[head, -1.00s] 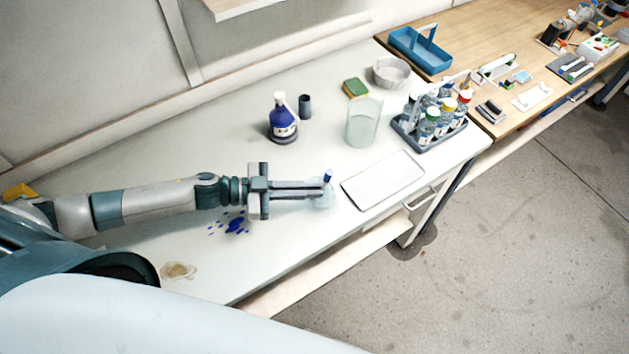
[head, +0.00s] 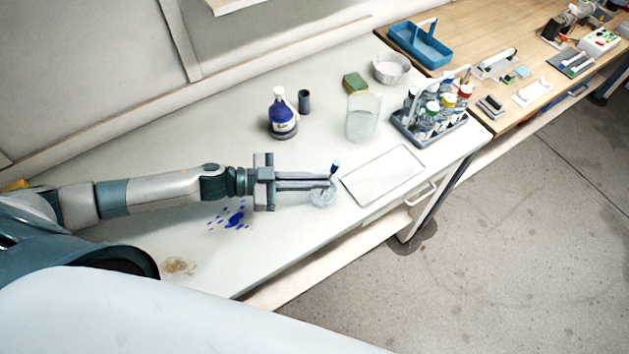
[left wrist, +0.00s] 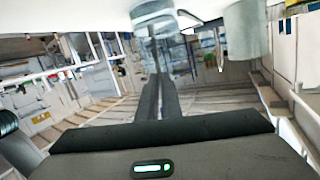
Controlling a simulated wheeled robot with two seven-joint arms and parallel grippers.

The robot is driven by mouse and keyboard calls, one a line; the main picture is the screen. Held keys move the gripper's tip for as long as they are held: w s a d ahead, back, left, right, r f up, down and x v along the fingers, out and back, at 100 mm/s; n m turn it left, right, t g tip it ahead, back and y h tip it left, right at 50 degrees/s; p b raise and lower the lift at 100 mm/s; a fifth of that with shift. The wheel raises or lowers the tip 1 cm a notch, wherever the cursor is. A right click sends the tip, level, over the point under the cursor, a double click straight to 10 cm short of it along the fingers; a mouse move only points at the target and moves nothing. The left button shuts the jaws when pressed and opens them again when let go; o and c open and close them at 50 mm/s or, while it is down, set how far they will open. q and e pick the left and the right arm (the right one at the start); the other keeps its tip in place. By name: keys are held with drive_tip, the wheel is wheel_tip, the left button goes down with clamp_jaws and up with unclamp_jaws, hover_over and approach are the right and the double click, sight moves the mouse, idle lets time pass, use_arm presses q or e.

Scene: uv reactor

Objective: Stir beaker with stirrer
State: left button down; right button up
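The small clear glass beaker (head: 322,197) stands on the white bench, left of the white tray. The stirrer's blue handle (head: 335,165) rises above the beaker, slightly tilted. My left gripper (head: 331,182) is at the beaker's top, its two long fingers close together on the stirrer below the handle. The stirrer's lower end is hard to make out through the glass. In the left wrist view, the fingers (left wrist: 165,88) run together toward a clear glass beaker (left wrist: 154,18) at the top; the stirrer is not clear there. My right gripper is not in view.
A white tray (head: 383,178) lies just right of the beaker. A larger beaker (head: 362,120), a blue wash bottle (head: 282,115) and a bottle rack (head: 430,125) stand farther back. Blue spots (head: 235,217) mark the bench under my arm. The bench front is clear.

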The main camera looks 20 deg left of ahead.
use_arm(q)
wheel_tip(320, 180, up, 8)
drive_tip(key=d, duration=0.1)
drive_tip(key=shift+s+d, duration=0.15)
drive_tip(key=shift+d, duration=0.15)
idle(0.6)
drive_tip(key=shift+r, duration=0.15)
idle(1.0)
wheel_tip(320, 180, up, 5)
drive_tip(key=shift+f, duration=0.15)
idle(0.4)
